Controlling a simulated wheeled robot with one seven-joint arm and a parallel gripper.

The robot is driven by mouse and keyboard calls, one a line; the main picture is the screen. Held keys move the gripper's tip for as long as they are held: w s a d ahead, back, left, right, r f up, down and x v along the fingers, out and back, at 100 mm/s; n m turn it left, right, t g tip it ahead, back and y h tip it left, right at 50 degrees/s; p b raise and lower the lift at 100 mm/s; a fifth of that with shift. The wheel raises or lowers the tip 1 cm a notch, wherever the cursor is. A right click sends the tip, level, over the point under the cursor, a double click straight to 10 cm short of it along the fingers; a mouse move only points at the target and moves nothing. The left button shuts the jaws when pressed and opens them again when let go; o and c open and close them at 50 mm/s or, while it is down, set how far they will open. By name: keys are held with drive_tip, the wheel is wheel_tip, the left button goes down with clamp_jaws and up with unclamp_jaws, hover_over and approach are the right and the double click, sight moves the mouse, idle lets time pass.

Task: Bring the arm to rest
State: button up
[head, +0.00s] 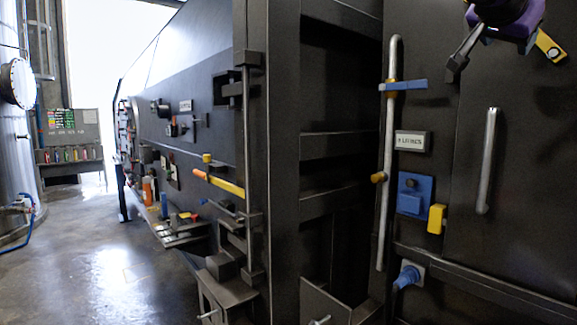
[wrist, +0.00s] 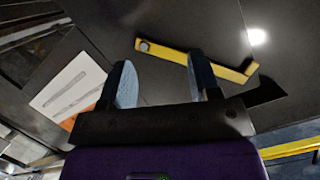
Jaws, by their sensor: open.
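My gripper (wrist: 161,76) is open, with its two pale blue-grey fingertips well apart and nothing between them in the wrist view. In the head view its purple and black body is at the top right, cut off by the frame edge, with one dark finger pointing down and left. A yellow bar (wrist: 195,61) with a round grey bolt lies on the dark panel beyond the fingers. I cannot tell whether a finger touches it. A yellow piece (head: 550,46) also shows beside the gripper in the head view.
The dark compactor wall carries a long vertical rod (head: 388,150), a grey handle (head: 487,160), a blue plate (head: 414,194), a yellow block (head: 437,218) and a yellow lever (head: 226,187). A ledge (head: 500,290) runs low at right. Open floor (head: 90,270) lies at left.

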drive_tip(key=s+a+f+n+g+y, duration=0.1)
drive_tip(key=s+a+f+n+y, duration=0.2)
drive_tip(key=s+f, duration=0.4)
drive_tip(key=s+a+f+n+g+y, duration=0.2)
drive_tip(key=s+f+n, duration=0.4)
drive_tip(key=f, duration=0.9)
drive_tip(key=s+a+f+n+g+y, duration=0.1)
drive_tip(key=s+a+f+n+y, duration=0.3)
drive_tip(key=f, duration=0.7)
drive_tip(key=s+n+y, duration=0.1)
drive_tip(key=s+y, duration=0.1)
drive_tip(key=s, duration=0.1)
drive_tip(key=shift+s+a+f+g, duration=0.25)
drive_tip(key=shift+s+f+g, duration=0.1)
drive_tip(key=shift+f+g, duration=0.05)
drive_tip(key=shift+c, duration=0.5)
